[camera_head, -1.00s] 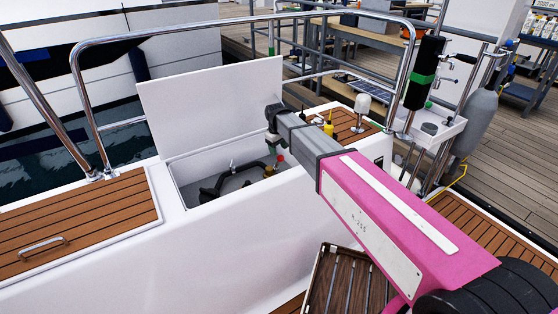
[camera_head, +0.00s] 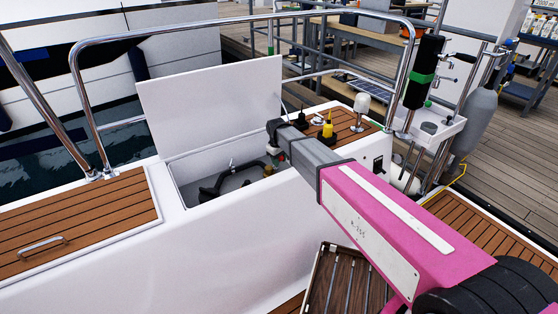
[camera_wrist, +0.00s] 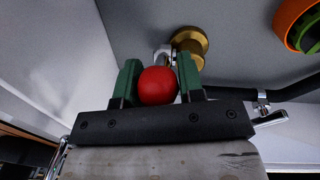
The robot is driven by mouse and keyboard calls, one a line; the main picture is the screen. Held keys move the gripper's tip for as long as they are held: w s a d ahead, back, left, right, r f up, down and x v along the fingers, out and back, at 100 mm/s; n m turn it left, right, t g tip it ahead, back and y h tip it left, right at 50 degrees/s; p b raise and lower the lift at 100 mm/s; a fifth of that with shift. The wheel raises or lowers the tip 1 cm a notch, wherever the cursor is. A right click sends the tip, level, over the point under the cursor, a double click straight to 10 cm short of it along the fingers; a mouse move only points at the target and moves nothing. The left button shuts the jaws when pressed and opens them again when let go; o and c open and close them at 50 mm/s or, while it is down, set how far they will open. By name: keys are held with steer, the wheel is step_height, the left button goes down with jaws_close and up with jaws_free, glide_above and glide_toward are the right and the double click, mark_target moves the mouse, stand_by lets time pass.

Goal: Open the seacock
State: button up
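The seacock lever ends in a red ball knob (camera_wrist: 157,86), with its silver stem leading to a brass fitting (camera_wrist: 190,42) in the wrist view. My gripper (camera_wrist: 159,60) has its two green fingers on either side of the knob, which sits well down between them. The fingers look very close to the knob's sides, but whether they press on it cannot be told. In the head view my arm reaches into the open locker (camera_head: 178,192) over its right edge, and the gripper end largely hides the knob.
The raised white locker lid (camera_head: 210,105) stands behind the opening. Black hose (camera_head: 212,190) runs inside the locker. An orange and green round part (camera_wrist: 298,22) is at upper right in the wrist view. A steel rail (camera_head: 240,30) passes above; yellow and black plugs (camera_head: 328,128) are at right.

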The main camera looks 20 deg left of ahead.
jaws_close()
steer(key=shift+w+a+r+g+h, duration=0.15)
steer(key=shift+w+a+g+h, duration=0.35)
steer(key=shift+w+a+h, duration=0.15)
steer(key=shift+w+a+r+g+h, duration=0.15)
steer(key=shift+w+a+g+h, duration=0.25)
steer(key=shift+a+g+h, duration=0.5)
steer(key=shift+w+d+h, duration=0.1)
steer(key=shift+h, duration=0.45)
steer(key=shift+r, duration=0.1)
steer(key=o, duration=0.9)
jaws_free()
